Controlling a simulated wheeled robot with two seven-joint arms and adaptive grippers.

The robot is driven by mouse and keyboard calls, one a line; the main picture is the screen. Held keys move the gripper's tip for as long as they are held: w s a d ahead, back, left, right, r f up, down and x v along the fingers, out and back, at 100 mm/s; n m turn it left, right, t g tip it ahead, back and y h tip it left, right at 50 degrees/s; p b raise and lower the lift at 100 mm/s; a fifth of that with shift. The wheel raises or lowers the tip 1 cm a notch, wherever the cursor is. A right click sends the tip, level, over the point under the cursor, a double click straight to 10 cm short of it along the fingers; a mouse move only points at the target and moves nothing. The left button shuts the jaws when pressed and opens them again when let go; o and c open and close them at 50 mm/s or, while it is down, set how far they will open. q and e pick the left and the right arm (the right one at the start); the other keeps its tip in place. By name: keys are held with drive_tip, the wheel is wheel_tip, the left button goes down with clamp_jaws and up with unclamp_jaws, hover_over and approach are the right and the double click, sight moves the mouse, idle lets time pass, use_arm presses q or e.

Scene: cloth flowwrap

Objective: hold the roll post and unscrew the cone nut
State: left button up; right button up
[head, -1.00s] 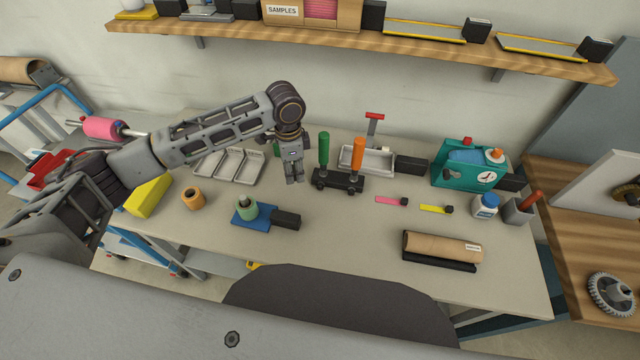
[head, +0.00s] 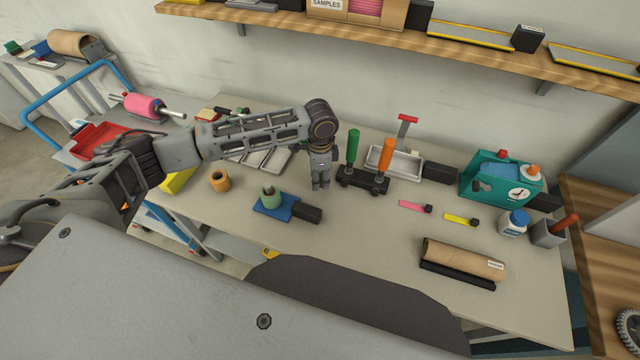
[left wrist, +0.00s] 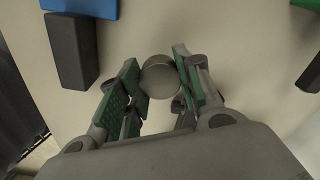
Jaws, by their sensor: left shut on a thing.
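My left gripper (head: 321,186) is over the middle of the bench, left of a black stand. In the left wrist view its green-padded fingers (left wrist: 162,88) are closed on a round grey-green piece (left wrist: 162,77). I cannot tell whether that piece is the cone nut. In the head view the gripper hides it. A blue base (head: 268,207) with a black block (head: 306,212) stands on the bench to the left, carrying a pale green upright part (head: 271,196). A pink roll (head: 143,106) sits on a metal shaft at the far left. I cannot tell which is the roll post. My right gripper is not in view.
Close right of my gripper is the black stand (head: 365,181) with a green and an orange handle. A brown roll (head: 465,258) lies front right. A shelf (head: 400,36) hangs above. The bench in front of my gripper is clear.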

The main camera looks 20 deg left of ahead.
use_arm(q)
drive_tip(key=shift+f, duration=1.85)
drive_tip(key=shift+f, duration=0.15)
drive_tip(key=o, duration=1.1)
wheel_tip(320, 180, up, 12)
drive_tip(key=shift+r, duration=0.15)
